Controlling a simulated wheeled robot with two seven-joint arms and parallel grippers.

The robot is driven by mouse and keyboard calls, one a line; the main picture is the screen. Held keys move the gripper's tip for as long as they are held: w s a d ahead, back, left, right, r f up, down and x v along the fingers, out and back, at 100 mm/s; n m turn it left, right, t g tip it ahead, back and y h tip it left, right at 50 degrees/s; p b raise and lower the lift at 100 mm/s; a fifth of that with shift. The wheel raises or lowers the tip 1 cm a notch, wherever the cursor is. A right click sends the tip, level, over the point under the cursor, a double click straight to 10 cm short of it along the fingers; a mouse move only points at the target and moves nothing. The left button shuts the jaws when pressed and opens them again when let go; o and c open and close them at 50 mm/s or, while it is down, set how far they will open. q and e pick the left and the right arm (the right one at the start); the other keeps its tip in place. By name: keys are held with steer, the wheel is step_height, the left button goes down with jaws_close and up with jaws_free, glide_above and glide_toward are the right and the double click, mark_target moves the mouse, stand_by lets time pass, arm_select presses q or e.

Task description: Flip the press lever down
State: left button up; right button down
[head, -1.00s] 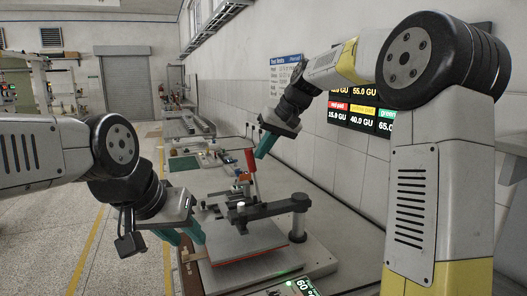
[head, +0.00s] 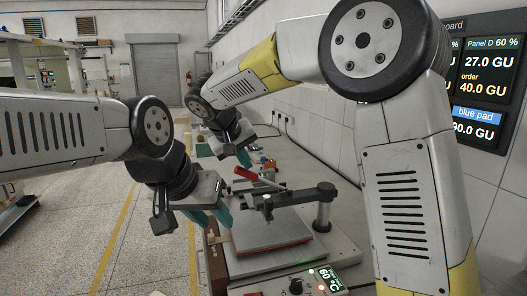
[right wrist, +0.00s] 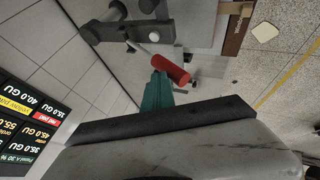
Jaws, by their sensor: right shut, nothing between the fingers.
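The press lever has a red handle (head: 245,173), which also shows in the right wrist view (right wrist: 171,68). It is tilted, its free end up and to the left in the head view. My right gripper (head: 244,158) is shut and empty, its teal fingertips (right wrist: 157,92) right by the red handle; I cannot tell whether they touch. The press has a dark arm (head: 295,196) on a post, above a flat grey plate (head: 262,230) with a red lower edge. My left gripper (head: 208,216) is open and empty at the plate's left side.
A wall with screens (head: 488,85) is on the right. Other bench items lie behind the press. Open floor (head: 75,230) is at the left.

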steer(key=s+a+f+n+t+h, duration=0.1)
steer(key=a+f+t+h, duration=0.1)
steer(key=f, duration=0.5)
steer(key=shift+s+a+f+h, duration=0.15)
steer(key=shift+s+a+h, duration=0.15)
steer(key=shift+a+h, duration=0.65)
